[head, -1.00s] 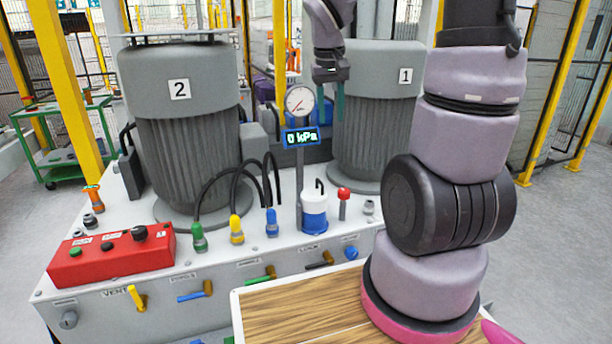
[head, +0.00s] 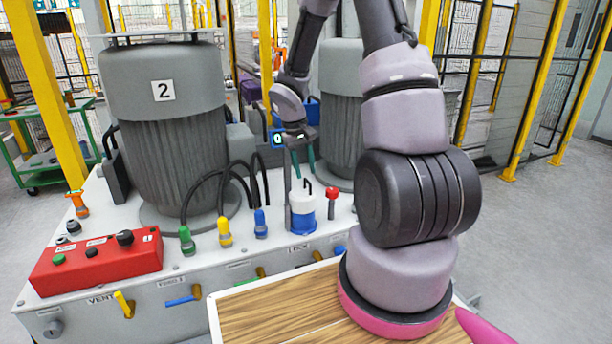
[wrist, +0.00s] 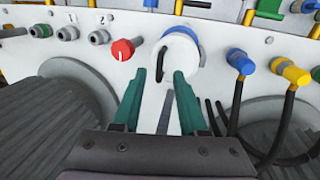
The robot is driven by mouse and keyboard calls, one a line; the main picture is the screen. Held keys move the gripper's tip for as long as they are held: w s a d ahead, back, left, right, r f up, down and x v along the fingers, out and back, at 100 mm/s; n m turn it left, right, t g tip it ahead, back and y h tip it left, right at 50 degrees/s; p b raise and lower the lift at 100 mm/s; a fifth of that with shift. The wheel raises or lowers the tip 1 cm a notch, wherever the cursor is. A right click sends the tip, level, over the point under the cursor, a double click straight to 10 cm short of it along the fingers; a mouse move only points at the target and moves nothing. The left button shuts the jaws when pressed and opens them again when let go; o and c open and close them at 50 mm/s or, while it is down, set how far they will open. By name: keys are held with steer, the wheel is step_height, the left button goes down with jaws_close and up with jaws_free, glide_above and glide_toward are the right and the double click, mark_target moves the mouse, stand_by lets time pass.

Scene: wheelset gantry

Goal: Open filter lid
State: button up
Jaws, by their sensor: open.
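The filter is a blue canister with a white lid (head: 303,198) and a black loop handle (head: 307,184) on top. It stands upright on the grey bench top, and the lid sits on it. In the wrist view the white lid (wrist: 182,55) and its black handle (wrist: 160,64) show just beyond my fingertips. My gripper (head: 303,169) is open and points down, with its green fingers just above the lid. In the wrist view the open gripper (wrist: 159,75) has its two fingertips on either side of the handle's lower end. I cannot tell whether they touch it.
A red-topped knob (head: 332,194) stands close right of the filter. Blue (head: 260,224), yellow (head: 225,232) and green (head: 187,241) hose connectors stand to its left. Motor 2 (head: 165,150) and another motor (head: 340,110) rise behind. A red control box (head: 97,262) is at the front left.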

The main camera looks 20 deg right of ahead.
mark_target(302, 194)
steer(key=shift+d+f, duration=0.15)
steer(key=shift+f, duration=0.45)
steer(key=shift+d+f, duration=0.15)
steer(key=shift+f, duration=0.45)
jaws_close()
stand_by(0.6)
